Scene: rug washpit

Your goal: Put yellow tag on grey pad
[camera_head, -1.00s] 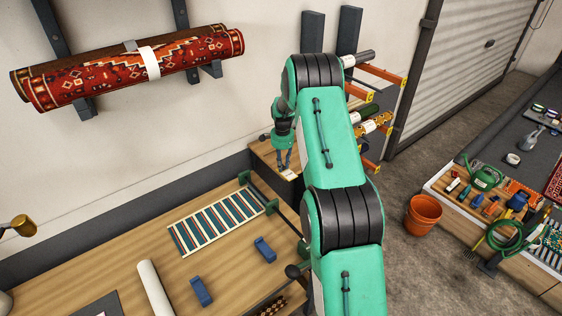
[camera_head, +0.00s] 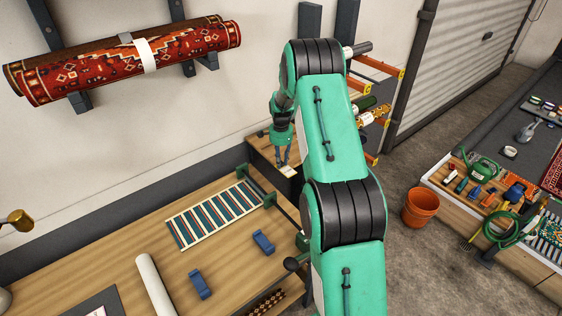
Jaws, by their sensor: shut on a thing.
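My gripper (camera_head: 283,162) points down over the small wooden surface beyond the bench's far right end. Its fingers are shut on a small pale, flat piece (camera_head: 288,171), which looks like the yellow tag, though its colour is hard to tell at this size. I cannot tell whether the piece touches the surface below. A dark grey pad (camera_head: 78,308) lies at the bottom left on the bench, cut off by the frame edge. A small whitish thing (camera_head: 98,311) shows on it.
The wooden bench (camera_head: 130,230) holds a striped woven piece (camera_head: 214,214), two blue blocks (camera_head: 263,243) and a white roll (camera_head: 155,287). Rolled rugs (camera_head: 120,62) hang on the wall. An orange bucket (camera_head: 420,208) stands right of my arm.

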